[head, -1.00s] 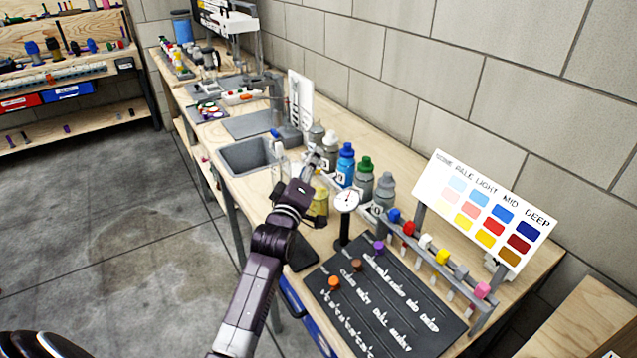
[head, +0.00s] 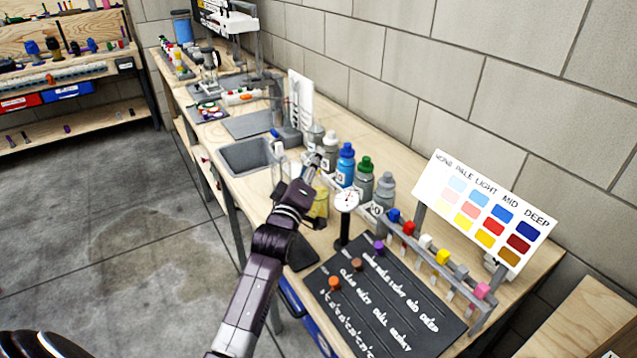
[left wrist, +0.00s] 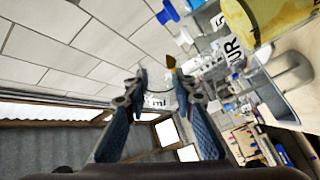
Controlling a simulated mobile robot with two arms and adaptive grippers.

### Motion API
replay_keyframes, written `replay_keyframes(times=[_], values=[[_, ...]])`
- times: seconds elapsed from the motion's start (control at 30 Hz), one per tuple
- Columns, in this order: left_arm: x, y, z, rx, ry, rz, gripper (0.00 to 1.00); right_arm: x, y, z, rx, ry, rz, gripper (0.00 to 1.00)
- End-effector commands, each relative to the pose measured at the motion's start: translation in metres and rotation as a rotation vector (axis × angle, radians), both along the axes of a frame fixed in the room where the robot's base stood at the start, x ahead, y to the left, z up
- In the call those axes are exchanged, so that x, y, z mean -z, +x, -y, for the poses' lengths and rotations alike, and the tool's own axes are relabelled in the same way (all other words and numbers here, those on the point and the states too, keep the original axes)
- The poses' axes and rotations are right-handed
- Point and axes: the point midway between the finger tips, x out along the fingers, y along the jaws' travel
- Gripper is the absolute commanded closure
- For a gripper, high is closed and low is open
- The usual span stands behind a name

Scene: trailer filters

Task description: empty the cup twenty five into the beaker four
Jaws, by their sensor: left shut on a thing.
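My left gripper (head: 314,163) reaches over the bench beside the row of capped bottles. In the left wrist view its two fingers (left wrist: 156,80) are shut on a small clear or pale thing with an "ml" label (left wrist: 158,102), which looks like the cup; its number and contents cannot be read. A container with yellow contents (head: 318,204) stands on the bench just below the gripper. In the left wrist view a yellow container (left wrist: 275,22) is close at the upper right, with a label ending in "UR". It may be beaker four. My right gripper is not in view.
Capped bottles (head: 345,165) stand close behind the gripper along the wall. A round white dial on a stand (head: 346,201) is just to its right. A grey sink (head: 247,156) is to the left. A colour chart (head: 484,212), a peg rack and a black board (head: 385,300) are at the right.

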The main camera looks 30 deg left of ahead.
Motion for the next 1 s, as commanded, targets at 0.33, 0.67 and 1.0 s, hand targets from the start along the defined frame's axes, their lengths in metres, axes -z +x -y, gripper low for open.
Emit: replay_keyframes(times=[0.33, 0.67, 1.0], values=[[-0.0003, 0.0001, 0.001, 0.0, 0.028, 0.0, 0.99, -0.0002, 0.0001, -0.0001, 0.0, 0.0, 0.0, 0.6], [-0.0005, 0.0001, 0.0019, 0.0, 0.054, -0.002, 0.99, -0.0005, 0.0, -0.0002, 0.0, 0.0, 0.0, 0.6], [-0.0009, 0.0003, 0.0029, 0.0, 0.08, -0.002, 0.99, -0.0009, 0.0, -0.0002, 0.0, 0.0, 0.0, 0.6]])
